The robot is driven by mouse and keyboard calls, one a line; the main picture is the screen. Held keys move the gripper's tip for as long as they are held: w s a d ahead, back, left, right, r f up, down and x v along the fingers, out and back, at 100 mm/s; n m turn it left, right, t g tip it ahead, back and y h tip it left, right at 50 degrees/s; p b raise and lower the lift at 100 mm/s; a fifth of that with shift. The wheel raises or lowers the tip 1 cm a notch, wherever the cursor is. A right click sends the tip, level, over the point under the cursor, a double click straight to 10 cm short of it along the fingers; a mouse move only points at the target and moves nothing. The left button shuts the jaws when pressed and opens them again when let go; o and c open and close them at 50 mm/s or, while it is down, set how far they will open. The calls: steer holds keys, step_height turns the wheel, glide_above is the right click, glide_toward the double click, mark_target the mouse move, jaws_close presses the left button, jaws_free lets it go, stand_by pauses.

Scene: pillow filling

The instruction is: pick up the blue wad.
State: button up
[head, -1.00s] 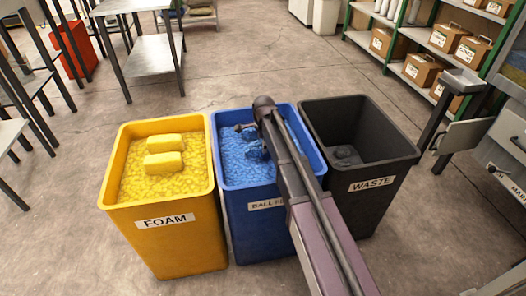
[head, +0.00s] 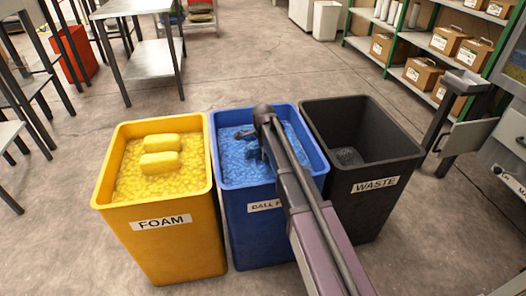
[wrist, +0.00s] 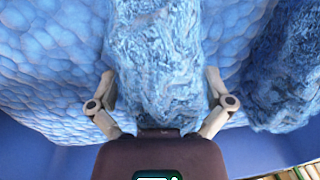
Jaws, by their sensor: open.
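In the wrist view a fuzzy blue wad (wrist: 155,65) lies between the two fingers of my gripper (wrist: 160,78), which is open. One finger is on each side of the wad; I cannot tell whether they touch it. A second, darker blue wad (wrist: 290,75) lies to the right, outside the fingers. In the head view my gripper (head: 248,143) is low inside the blue bin (head: 258,222), and my arm hides much of the wads there.
The blue bin holds a bumpy blue fill (wrist: 45,65). The yellow foam bin (head: 165,258), with two yellow blocks (head: 161,152), stands on its left. The black waste bin (head: 372,215) stands on its right. Open floor lies behind the bins.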

stand_by(0.3)
steer(key=c, duration=1)
steer(key=shift+r, duration=0.1)
step_height(320, 180, up, 10)
steer(key=p, duration=1)
